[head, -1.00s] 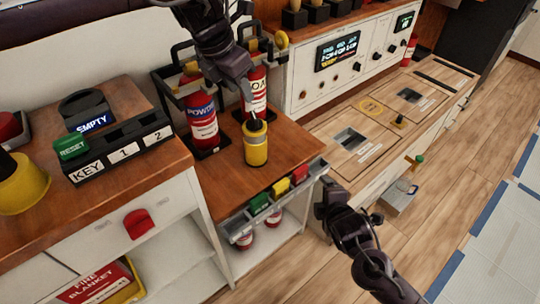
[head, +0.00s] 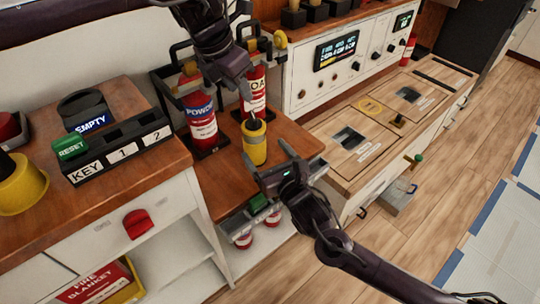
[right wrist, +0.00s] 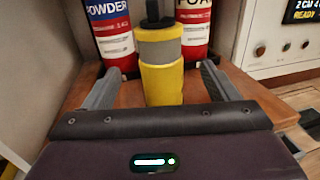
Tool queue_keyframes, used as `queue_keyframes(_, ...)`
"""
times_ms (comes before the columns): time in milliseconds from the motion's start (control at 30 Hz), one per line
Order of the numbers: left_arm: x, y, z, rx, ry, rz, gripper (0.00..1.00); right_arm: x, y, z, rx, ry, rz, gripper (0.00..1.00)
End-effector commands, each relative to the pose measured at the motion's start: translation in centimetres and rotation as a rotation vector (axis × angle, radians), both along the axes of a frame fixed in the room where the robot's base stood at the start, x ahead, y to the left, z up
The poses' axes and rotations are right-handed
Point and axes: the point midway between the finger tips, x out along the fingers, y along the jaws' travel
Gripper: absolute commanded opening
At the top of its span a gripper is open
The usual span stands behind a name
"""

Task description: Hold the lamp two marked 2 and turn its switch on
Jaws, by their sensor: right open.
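A yellow lamp (head: 254,148) with a grey band and black top stands upright on the wooden counter, in front of the extinguishers. No number is readable on it. It also shows in the right wrist view (right wrist: 162,82), centred beyond and between my right fingers. My right gripper (head: 273,162) is open and empty, just in front of the lamp at the counter's front edge. My left gripper (head: 246,92) points down just above the lamp's black top; whether it touches the top or is shut is unclear. The black holder (head: 112,160) marked KEY, 1, 2 sits at left, its visible slots empty.
A red POWDER extinguisher (head: 202,125) and a second red extinguisher (head: 257,92) stand close behind the lamp. A green RESET block (head: 70,146) is at left.

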Motion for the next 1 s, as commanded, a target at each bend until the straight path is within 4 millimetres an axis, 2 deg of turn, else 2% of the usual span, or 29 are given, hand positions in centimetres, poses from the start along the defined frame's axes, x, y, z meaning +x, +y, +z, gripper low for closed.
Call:
queue_keyframes(200, 0.0, 0.0, 0.0, 0.0, 0.0, 0.0, 0.36, 3.2, 1.4, 0.2, 0.003, -0.002, -0.002, 0.81)
queue_keyframes(400, 0.0, 0.0, 0.0, 0.0, 0.0, 0.0, 0.36, 5.5, 2.4, 0.1, 0.003, 0.0, -0.001, 0.81)
queue_keyframes(533, 0.0, 0.0, 0.0, 0.0, 0.0, 0.0, 0.36, 6.2, 2.7, 0.1, 0.004, 0.001, -0.002, 0.81)
queue_keyframes(800, 0.0, 0.0, 0.0, 0.0, 0.0, 0.0, 0.36, 6.3, 2.8, 0.1, 0.004, 0.002, -0.002, 0.81)
queue_keyframes(867, 0.0, 0.0, 0.0, 0.0, 0.0, 0.0, 0.36, 6.3, 2.8, 0.1, 0.004, 0.002, -0.002, 0.76)
queue_keyframes(1000, 0.0, 0.0, 0.0, 0.0, 0.0, 0.0, 0.36, 6.3, 2.8, 0.1, 0.004, 0.002, -0.002, 0.57)
